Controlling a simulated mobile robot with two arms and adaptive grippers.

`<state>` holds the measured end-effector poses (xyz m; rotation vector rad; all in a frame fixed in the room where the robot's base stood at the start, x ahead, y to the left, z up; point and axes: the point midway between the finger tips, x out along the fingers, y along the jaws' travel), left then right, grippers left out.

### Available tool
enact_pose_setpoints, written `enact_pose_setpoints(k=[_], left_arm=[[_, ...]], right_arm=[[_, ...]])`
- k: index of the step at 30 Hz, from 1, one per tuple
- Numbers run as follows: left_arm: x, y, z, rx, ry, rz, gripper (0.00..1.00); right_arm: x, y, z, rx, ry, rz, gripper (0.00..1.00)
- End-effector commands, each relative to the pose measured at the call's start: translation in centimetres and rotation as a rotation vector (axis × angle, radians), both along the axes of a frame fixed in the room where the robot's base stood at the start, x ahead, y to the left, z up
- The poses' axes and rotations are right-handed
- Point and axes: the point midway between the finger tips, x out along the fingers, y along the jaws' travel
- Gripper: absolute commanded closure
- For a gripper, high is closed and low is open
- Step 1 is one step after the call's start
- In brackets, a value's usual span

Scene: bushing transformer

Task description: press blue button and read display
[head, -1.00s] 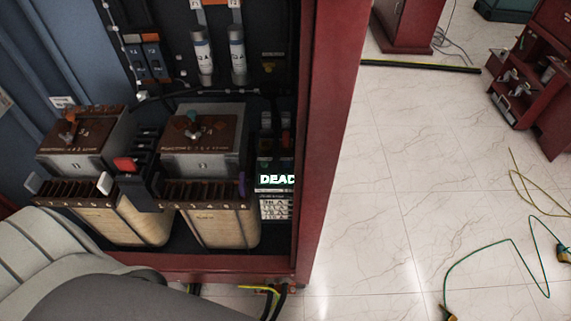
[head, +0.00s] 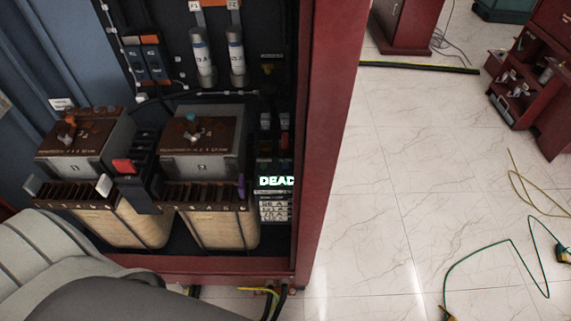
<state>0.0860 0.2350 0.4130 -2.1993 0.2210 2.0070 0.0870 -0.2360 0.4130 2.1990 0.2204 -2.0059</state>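A small dark display (head: 276,181) shows glowing letters that read "DEAD", low on the right inside the open cabinet (head: 325,150). Its right end lies against the cabinet's frame. I cannot make out a clear blue button. A small bluish-teal part (head: 284,121) sits above the display, and a teal knob (head: 191,117) stands on the right transformer (head: 205,150). Neither gripper is in view; a pale grey part of my own arm fills the lower left corner.
A left transformer (head: 85,150) stands beside the right one, with a red switch (head: 124,165) between them. Two white fuses (head: 236,55) hang above. Green cable (head: 480,248) lies on the tiled floor, which is mostly clear. A red cart (head: 535,85) stands at the right.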

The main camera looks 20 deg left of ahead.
Motion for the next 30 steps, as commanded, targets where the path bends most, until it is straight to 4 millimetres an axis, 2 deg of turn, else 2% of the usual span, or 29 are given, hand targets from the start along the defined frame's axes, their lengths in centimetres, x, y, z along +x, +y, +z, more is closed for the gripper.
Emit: enact_pose_setpoints(k=[1,5,30], left_arm=[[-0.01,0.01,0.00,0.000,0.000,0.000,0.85],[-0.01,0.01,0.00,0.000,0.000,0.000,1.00],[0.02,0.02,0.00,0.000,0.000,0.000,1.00]], right_arm=[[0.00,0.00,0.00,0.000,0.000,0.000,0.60],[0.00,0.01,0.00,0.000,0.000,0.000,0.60],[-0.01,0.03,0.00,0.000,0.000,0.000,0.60]])
